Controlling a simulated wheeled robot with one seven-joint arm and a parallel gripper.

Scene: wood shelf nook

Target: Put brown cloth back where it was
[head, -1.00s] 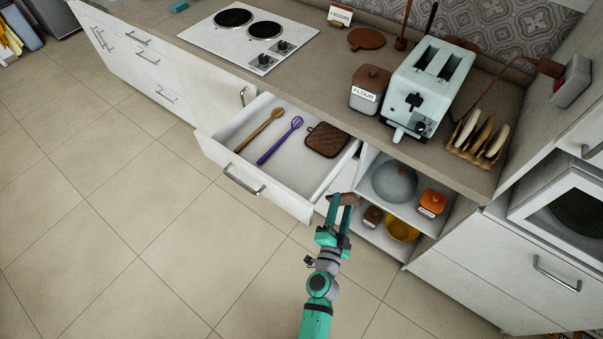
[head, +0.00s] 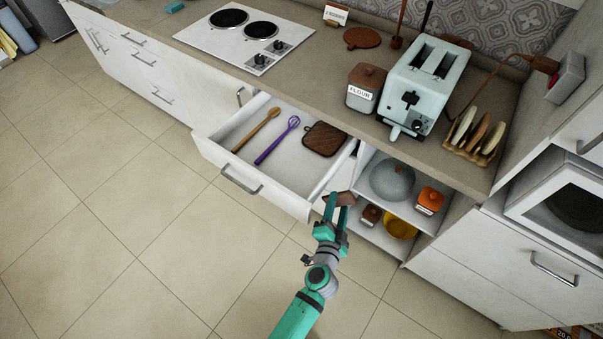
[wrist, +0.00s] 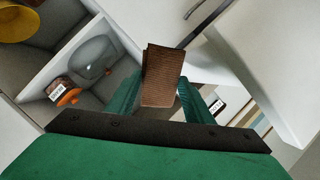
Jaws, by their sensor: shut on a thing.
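The brown cloth (head: 331,197) is a small folded piece held between the fingertips of my gripper (head: 339,208). In the wrist view the cloth (wrist: 162,76) stands up between the two green fingers (wrist: 160,98), which are shut on it. My gripper is in front of the right end of the open drawer (head: 262,198), beside the open shelf compartment (head: 385,212). I cannot tell its exact height against the drawer rim.
In the drawer lie a wooden spoon (head: 255,131), a purple whisk (head: 277,140) and a brown quilted pot holder (head: 325,139). The shelves hold a grey domed item (head: 392,181), an orange jar (head: 430,200), a brown jar (head: 370,215) and a yellow bowl (head: 400,225). The floor at left is clear.

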